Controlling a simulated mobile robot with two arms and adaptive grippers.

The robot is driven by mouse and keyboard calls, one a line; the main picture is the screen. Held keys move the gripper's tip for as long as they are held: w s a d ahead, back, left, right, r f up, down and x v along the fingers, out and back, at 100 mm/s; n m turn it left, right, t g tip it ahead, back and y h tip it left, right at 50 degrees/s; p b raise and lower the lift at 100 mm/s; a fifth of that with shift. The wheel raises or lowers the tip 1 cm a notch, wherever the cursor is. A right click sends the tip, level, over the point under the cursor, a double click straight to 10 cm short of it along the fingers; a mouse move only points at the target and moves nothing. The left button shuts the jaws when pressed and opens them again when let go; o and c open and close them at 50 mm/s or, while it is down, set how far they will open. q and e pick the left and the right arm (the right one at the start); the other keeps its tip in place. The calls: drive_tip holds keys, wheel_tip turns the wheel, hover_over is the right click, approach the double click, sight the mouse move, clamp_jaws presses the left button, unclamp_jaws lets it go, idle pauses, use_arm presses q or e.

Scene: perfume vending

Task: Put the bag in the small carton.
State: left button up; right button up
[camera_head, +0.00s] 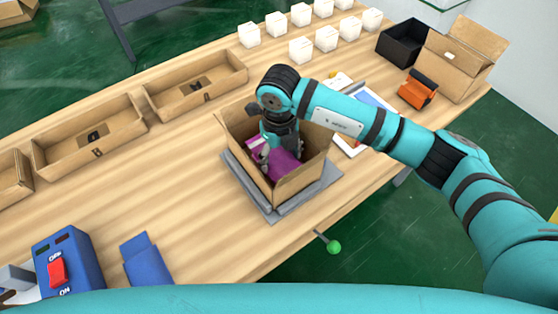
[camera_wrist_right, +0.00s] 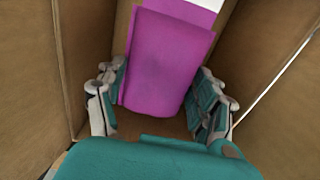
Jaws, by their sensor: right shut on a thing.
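The small carton (camera_head: 299,183) stands open on a grey plate (camera_head: 265,207) on the table. The purple bag (camera_head: 283,166) is inside it, tilted, and it also shows in the right wrist view (camera_wrist_right: 168,60). My right gripper (camera_head: 268,152) reaches down into the carton from above. In the right wrist view its fingers (camera_wrist_right: 160,98) are on either side of the bag and shut on it, with carton walls around. The lower part of the bag is partly hidden. My left gripper is not in view.
Shallow cardboard trays (camera_head: 92,140) line the far left. Several white boxes (camera_head: 300,48) stand at the back. A black box (camera_head: 402,43), an open carton (camera_head: 458,60) and an orange item (camera_head: 417,90) are at right. A blue switch box (camera_head: 68,262) is front left.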

drive_tip(key=shift+f, duration=0.6)
wheel_tip(320, 180, down, 2)
drive_tip(key=shift+f+p, duration=0.2)
drive_tip(key=shift+p, duration=0.15)
drive_tip(key=shift+f, duration=0.35)
drive_tip(key=o, duration=0.9)
drive_tip(key=shift+f, duration=0.2)
drive_tip(key=shift+c, duration=0.2)
drive_tip(key=o, duration=0.5)
drive_tip(key=shift+r, duration=0.1)
drive_tip(key=shift+c, duration=0.2)
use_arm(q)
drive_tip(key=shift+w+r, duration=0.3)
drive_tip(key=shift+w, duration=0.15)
